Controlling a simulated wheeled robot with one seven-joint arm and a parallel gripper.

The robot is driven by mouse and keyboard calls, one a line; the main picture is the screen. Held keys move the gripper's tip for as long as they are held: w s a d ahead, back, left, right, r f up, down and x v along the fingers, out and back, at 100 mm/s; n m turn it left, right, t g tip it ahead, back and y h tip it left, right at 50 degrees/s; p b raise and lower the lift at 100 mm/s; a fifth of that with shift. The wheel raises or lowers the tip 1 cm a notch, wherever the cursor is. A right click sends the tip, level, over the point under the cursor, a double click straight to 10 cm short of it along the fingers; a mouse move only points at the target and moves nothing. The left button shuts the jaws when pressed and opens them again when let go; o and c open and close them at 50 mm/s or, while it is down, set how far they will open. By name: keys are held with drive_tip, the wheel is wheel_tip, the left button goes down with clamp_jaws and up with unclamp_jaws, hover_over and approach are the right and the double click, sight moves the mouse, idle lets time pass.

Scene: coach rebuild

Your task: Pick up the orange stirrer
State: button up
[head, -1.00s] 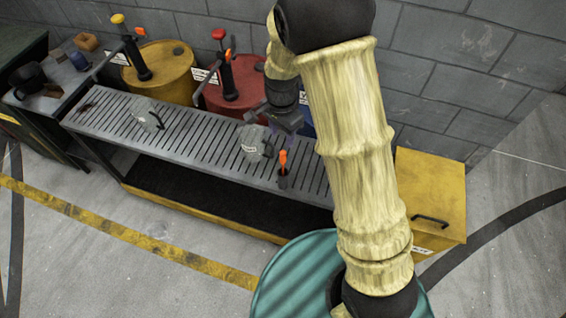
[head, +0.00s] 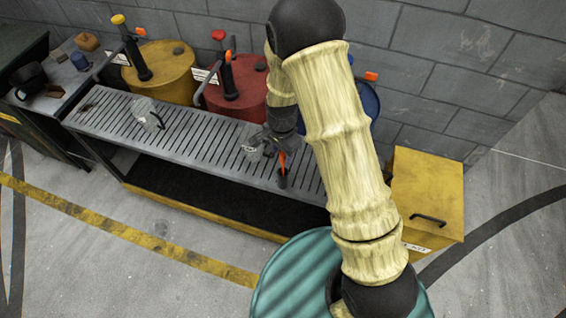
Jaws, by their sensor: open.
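The orange stirrer (head: 282,160) stands upright in a small dark holder (head: 282,180) near the front edge of the slatted bench (head: 200,150). My gripper (head: 281,144) is open and points down, just above and behind the stirrer's top in the head view. The fingers are small and dark here, and I cannot tell whether they touch the stirrer or sit around it.
A clear jug (head: 252,143) stands just left of my gripper, and another jug (head: 146,113) stands farther left. Behind the bench are yellow (head: 165,70), red (head: 245,85) and blue (head: 368,98) drums. A yellow box (head: 430,185) stands at right.

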sight(283, 159)
drive_tip(key=shift+s+f+p, duration=0.15)
drive_tip(key=shift+f+p, duration=0.15)
drive_tip(key=shift+f, duration=1.5)
clamp_jaws()
drive_tip(key=shift+r, duration=0.1)
wheel_tip(283, 159, up, 18)
drive_tip(key=b, duration=0.2)
drive_tip(key=shift+d, duration=0.1)
